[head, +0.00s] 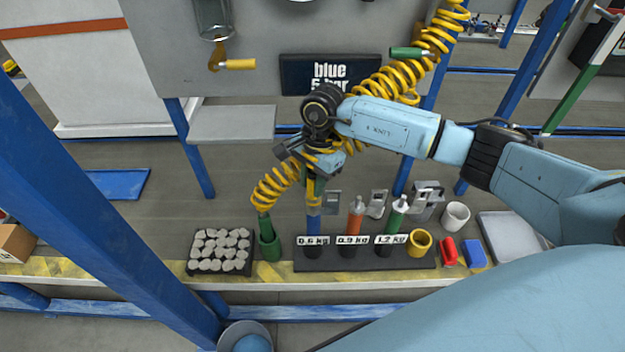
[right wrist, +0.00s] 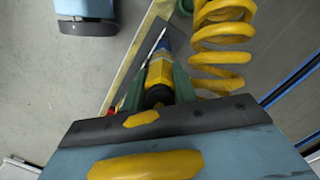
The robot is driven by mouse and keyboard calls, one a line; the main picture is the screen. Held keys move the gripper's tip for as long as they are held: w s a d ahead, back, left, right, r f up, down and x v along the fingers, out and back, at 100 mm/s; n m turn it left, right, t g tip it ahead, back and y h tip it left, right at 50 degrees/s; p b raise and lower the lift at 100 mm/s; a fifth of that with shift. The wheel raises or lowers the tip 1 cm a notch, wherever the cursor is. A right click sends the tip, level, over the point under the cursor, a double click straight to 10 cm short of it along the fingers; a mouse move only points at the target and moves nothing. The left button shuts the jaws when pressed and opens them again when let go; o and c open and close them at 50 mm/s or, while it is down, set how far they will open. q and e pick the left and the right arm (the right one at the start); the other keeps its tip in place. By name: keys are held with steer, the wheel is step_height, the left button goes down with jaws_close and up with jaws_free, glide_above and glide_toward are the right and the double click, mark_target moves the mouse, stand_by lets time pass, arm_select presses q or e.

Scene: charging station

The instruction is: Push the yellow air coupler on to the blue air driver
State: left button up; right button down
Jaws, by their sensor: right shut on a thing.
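The blue air driver (head: 313,225) stands upright in the slot labelled 0.6 kg of the dark rack, at its left end. The yellow air coupler (head: 314,192) is directly above it, in line with its top. My right gripper (head: 314,184) points down and is shut on the coupler. In the right wrist view the yellow coupler (right wrist: 160,70) lies between my green fingers, with blue of the driver (right wrist: 164,45) just past its end. The two look touching or very close; I cannot tell how far the coupler is on. My left gripper is not in view.
An orange driver (head: 355,218) and a green driver (head: 398,214) stand in the same rack (head: 300,266). A tray of grey discs (head: 219,250) is at the left.

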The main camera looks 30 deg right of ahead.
steer(key=shift+f, duration=0.15)
steer(key=c, duration=1)
jaws_free()
steer(key=shift+c, duration=0.2)
step_height(320, 180, up, 13)
steer(key=d, duration=0.2)
steer(key=shift+w+r, duration=0.2)
steer(key=shift+w, duration=0.1)
steer(key=shift+a, duration=0.1)
